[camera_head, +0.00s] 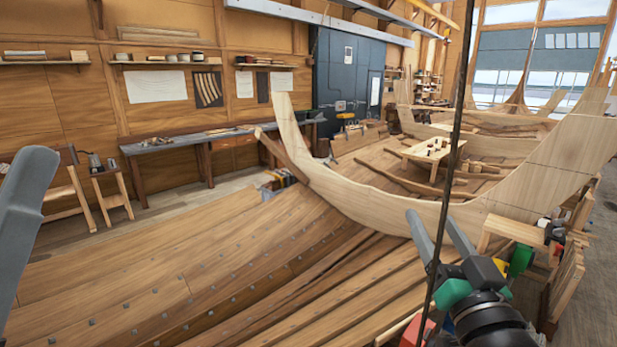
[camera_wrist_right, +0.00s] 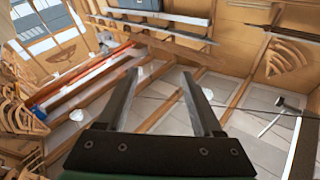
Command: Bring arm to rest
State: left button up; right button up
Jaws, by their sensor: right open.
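My right gripper (camera_head: 440,238) is at the lower right of the head view, its two grey fingers spread apart and pointing up and to the left. Nothing is between the fingers. In the right wrist view the same gripper (camera_wrist_right: 160,85) shows two dark fingers apart, with only distant walls, beams and floor beyond. A grey piece (camera_head: 25,215) at the left edge of the head view looks like part of my left arm or gripper; whether its jaws are open cannot be seen.
The planked clinker hull (camera_head: 190,255) with rivet rows fills the foreground. A curved pale timber (camera_head: 365,205) rises beyond it. A dark thin line (camera_head: 455,140) runs close by my right gripper. A workbench (camera_head: 215,138) stands along the back wall. A low table (camera_head: 432,150) stands further right.

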jog(key=s+a+r+n+t+y, duration=0.1)
jog(key=s+r+t, duration=0.2)
jog(key=s+r, duration=0.6)
jog(key=s+r+n+t, duration=0.2)
jog(key=s+r+t, duration=0.3)
jog(key=s, duration=0.6)
pick_arm(q)
notch_tip(320, 180, up, 13)
jog(key=p, duration=1.3)
pick_arm(e)
notch_tip(320, 180, up, 14)
jog(key=g+y, duration=0.1)
jog(key=shift+w+a, duration=0.15)
jog(key=shift+a, duration=0.1)
pick_arm(q)
jog(key=shift+f, duration=0.2)
